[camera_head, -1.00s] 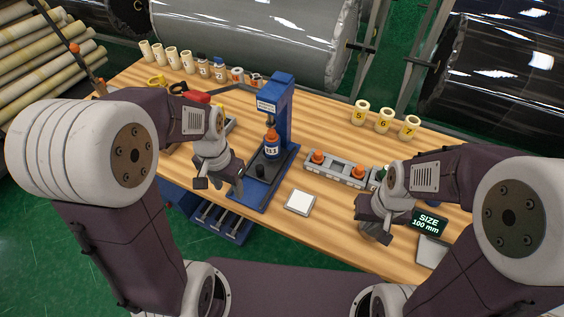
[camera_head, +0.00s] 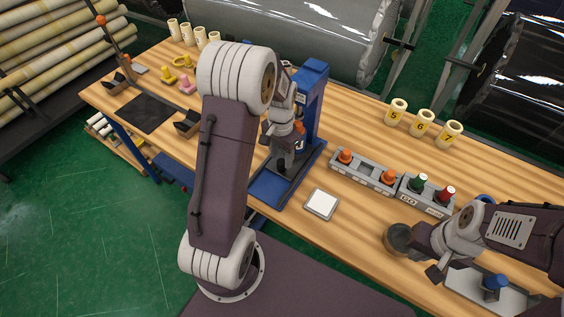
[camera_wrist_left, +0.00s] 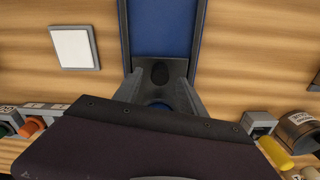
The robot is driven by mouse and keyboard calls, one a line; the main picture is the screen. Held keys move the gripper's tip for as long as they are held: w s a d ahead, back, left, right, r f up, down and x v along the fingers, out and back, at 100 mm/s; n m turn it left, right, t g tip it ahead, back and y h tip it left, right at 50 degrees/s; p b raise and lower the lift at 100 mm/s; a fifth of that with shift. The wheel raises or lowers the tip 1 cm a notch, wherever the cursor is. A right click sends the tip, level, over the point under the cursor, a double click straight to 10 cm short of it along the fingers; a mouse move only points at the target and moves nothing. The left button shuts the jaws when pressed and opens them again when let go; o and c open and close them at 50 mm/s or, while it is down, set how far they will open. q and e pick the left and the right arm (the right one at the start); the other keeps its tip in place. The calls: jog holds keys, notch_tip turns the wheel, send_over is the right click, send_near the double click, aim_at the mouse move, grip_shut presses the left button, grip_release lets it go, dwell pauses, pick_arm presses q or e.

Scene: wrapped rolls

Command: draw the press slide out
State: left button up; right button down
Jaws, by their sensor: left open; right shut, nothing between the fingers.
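The blue press (camera_head: 312,90) stands on the wooden bench at the middle of the head view. Its dark slide with a black knob (camera_head: 283,160) lies low on the blue base (camera_head: 268,190). The knob also shows in the left wrist view (camera_wrist_left: 160,73), above the dark slide between the fingers. My left gripper (camera_head: 284,145) is open and points down at the slide, close to the knob; contact cannot be told. An orange-topped bottle in the press is mostly hidden behind it. My right gripper (camera_head: 432,262) is shut and empty over the bench at the right.
A white square pad (camera_head: 321,204) lies right of the base. Grey racks (camera_head: 364,173) with coloured plugs stand beyond it. A dark round cup (camera_head: 398,239) is beside my right gripper. Numbered cream rolls (camera_head: 422,122) stand at the back. A dark mat (camera_head: 146,112) lies left.

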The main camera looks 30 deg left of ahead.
aim_at(281, 161)
pick_arm(q)
jog(key=shift+s+f, duration=0.1)
jog(key=shift+f, duration=1.65)
grip_shut()
